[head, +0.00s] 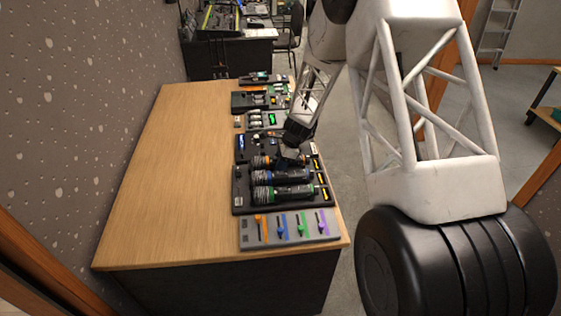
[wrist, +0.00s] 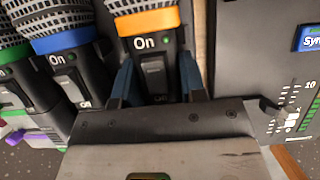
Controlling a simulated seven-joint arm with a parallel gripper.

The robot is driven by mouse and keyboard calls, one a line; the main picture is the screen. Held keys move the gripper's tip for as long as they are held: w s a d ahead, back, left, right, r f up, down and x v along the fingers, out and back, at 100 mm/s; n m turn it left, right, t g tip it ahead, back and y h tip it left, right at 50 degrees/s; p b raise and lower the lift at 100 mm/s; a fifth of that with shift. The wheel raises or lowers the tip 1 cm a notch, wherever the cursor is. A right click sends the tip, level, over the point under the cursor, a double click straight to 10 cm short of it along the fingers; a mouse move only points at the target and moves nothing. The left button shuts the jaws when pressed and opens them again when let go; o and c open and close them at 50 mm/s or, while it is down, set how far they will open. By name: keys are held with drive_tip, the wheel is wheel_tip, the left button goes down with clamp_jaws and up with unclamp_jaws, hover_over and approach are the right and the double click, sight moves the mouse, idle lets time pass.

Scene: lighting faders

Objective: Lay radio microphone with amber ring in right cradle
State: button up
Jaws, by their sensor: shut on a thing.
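The microphone with the amber ring (wrist: 155,40) is between the two fingers of my gripper (wrist: 156,72) in the wrist view, its "On" switch facing the camera. In the head view its dark head and amber ring (head: 262,161) show at the far end of the black cradle tray (head: 240,203), partly hidden by my gripper (head: 290,160). It lies roughly parallel to the blue-ringed microphone (head: 284,177) and the green-ringed one (head: 290,192). I cannot tell whether it touches its cradle or hangs just above it.
A grey fader panel (head: 290,230) sits at the near table end. A dark unit (wrist: 265,75) with sliders is close on the right in the wrist view. More equipment (head: 258,100) stands farther along. The wooden table's left side (head: 165,170) is clear.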

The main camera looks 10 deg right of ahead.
drive_tip(key=o, duration=1.2)
drive_tip(key=c, duration=0.4)
drive_tip(key=shift+r, duration=0.2)
drive_tip(key=shift+r, duration=2.85)
drive_tip(key=shift+r, duration=0.1)
